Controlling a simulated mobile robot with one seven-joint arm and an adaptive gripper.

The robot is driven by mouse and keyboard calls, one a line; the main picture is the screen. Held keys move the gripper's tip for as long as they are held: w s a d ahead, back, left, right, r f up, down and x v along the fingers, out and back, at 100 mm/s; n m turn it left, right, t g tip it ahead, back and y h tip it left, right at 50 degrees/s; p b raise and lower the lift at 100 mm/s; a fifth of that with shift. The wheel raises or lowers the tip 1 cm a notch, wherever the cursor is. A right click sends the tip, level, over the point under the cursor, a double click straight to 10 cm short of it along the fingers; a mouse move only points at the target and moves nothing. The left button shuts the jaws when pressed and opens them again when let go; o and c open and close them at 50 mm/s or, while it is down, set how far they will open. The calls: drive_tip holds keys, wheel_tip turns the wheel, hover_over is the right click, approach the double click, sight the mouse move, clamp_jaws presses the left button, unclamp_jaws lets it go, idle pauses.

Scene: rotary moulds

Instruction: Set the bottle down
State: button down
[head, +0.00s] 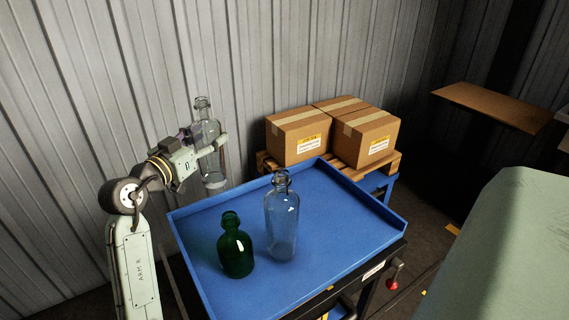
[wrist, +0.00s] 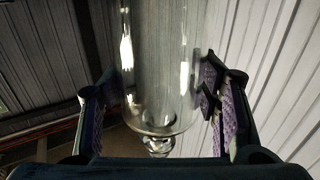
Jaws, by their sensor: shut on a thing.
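A clear glass bottle (head: 207,130) is held upright in my gripper (head: 205,146), above and beyond the left back edge of the blue tray. The wrist view shows the clear bottle (wrist: 160,70) between my gripper's two padded fingers (wrist: 160,112). In the head view my gripper is shut around the bottle's middle, and the bottle's lower end hangs free. Part of its side is hidden by the fingers.
The blue tray table (head: 340,200) holds a green bottle (head: 236,250) and another clear bottle (head: 282,222), both upright near its middle. Its right and back parts are bare. Cardboard boxes (head: 298,138) sit on a pallet (head: 268,163) behind. A ribbed wall stands close behind my arm.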

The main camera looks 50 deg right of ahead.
drive_tip(key=s+d+r+m+g, duration=0.1)
drive_tip(key=s+d+m+g, duration=0.15)
drive_tip(key=s, duration=0.25)
drive_tip(key=s+d+r+m+g, duration=0.1)
drive_tip(key=s+r+g, duration=0.15)
drive_tip(key=s, duration=0.25)
wheel_tip(320, 180, down, 11)
drive_tip(key=p, duration=0.2)
drive_tip(key=shift+r+g+h, duration=0.2)
drive_tip(key=shift+g+h, duration=0.2)
drive_tip(key=shift+d, duration=0.1)
drive_tip(key=shift+f+b, duration=0.2)
drive_tip(key=shift+b, duration=0.15)
drive_tip(key=c, duration=0.6)
unclamp_jaws()
drive_tip(key=shift+o, duration=0.2)
drive_tip(key=shift+r, duration=0.1)
